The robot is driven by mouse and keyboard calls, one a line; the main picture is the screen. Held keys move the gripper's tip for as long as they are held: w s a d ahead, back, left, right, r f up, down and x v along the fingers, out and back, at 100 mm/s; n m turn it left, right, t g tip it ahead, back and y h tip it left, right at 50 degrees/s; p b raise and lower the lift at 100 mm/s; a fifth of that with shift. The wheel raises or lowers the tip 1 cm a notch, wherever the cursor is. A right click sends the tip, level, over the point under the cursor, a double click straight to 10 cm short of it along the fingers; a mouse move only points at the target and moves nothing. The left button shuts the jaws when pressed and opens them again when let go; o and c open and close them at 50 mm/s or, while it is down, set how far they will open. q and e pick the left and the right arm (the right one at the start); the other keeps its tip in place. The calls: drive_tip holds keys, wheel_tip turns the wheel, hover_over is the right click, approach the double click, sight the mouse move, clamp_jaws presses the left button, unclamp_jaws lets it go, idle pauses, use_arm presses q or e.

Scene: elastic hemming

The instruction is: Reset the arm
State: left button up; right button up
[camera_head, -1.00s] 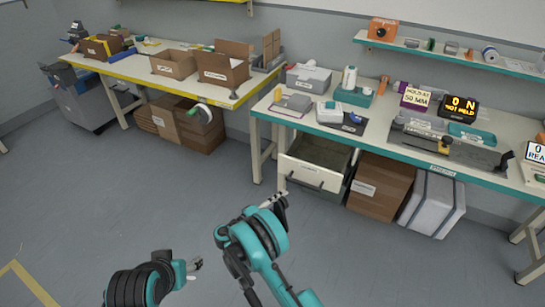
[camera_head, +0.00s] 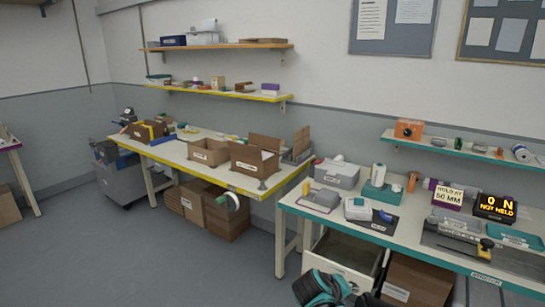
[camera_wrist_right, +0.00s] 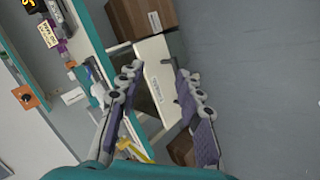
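My right gripper (camera_wrist_right: 158,74) shows in the right wrist view with its two fingers apart and nothing between them. Behind it is the white drawer front (camera_wrist_right: 153,85) under the teal-edged bench. In the head view, only a teal and black part of my arm shows at the bottom edge, in front of the drawer (camera_head: 345,251); the fingers cannot be made out there. My left gripper is not in view.
The teal-edged bench (camera_head: 420,243) holds a display reading "0 N NOT HELD" (camera_head: 495,208) and a "HOLD AT 50 MM" sign (camera_head: 448,196). A yellow-edged bench (camera_head: 185,153) with open boxes stands left. Brown boxes sit underneath. The floor (camera_head: 130,260) at left is clear.

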drive_tip(key=s+a+m+y, duration=0.1)
drive_tip(key=s+m+y, duration=0.1)
drive_tip(key=s, duration=0.8)
drive_tip(key=s+a+m+y, duration=0.2)
drive_tip(key=s+y, duration=0.2)
drive_tip(key=s, duration=0.6)
drive_tip(key=shift+s+r+t+y, duration=0.3)
drive_tip(key=shift+r+t, duration=0.1)
drive_tip(key=shift+r, duration=0.05)
